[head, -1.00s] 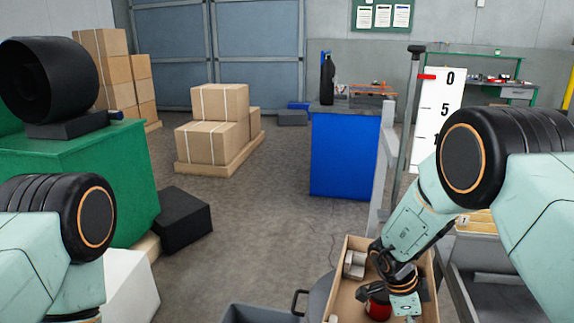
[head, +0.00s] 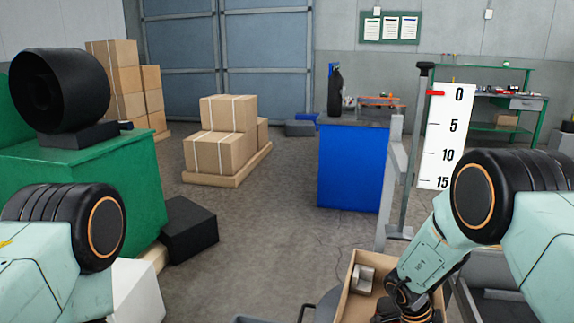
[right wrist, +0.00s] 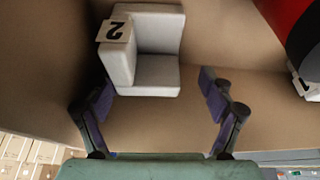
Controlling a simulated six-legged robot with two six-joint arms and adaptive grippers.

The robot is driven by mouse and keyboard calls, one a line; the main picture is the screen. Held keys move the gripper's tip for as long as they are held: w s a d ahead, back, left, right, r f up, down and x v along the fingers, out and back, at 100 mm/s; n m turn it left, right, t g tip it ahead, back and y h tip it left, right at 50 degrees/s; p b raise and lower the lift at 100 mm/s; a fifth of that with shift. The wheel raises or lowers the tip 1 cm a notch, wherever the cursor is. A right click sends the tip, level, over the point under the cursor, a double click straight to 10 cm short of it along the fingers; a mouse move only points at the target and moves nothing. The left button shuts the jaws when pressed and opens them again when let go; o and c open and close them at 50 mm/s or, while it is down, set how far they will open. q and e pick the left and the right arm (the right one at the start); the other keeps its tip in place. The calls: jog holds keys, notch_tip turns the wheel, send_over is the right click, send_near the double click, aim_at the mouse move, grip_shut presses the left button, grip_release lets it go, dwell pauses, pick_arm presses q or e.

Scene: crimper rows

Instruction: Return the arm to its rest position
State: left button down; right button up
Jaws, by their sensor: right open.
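My right arm reaches down over an open cardboard box (head: 352,300) at the bottom right of the head view. The fingertips of my right gripper (right wrist: 157,86) are cut off there but show in the right wrist view, spread apart and empty. A pale grey L-shaped piece with a tag "2" (right wrist: 152,72) sits in the box just beyond the fingers; a pale piece also shows in the head view (head: 363,279). A red and black round object (right wrist: 295,30) with a white tag is at the right edge of the wrist view. My left gripper is out of view.
A grey post with a white scale board (head: 446,135) stands behind my right arm. A blue cabinet (head: 352,168) is beyond the box. A green cabinet (head: 110,180) and a black box (head: 190,229) are at left. Open floor (head: 265,240) lies between.

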jog(key=shift+a+f, duration=0.1)
jog(key=shift+f, duration=0.45)
jog(key=v, duration=1.2)
jog(key=x, duration=1.2)
jog(key=shift+s+f, duration=0.1)
notch_tip(320, 180, up, 15)
jog(key=p, duration=0.6)
jog(key=shift+f, duration=0.15)
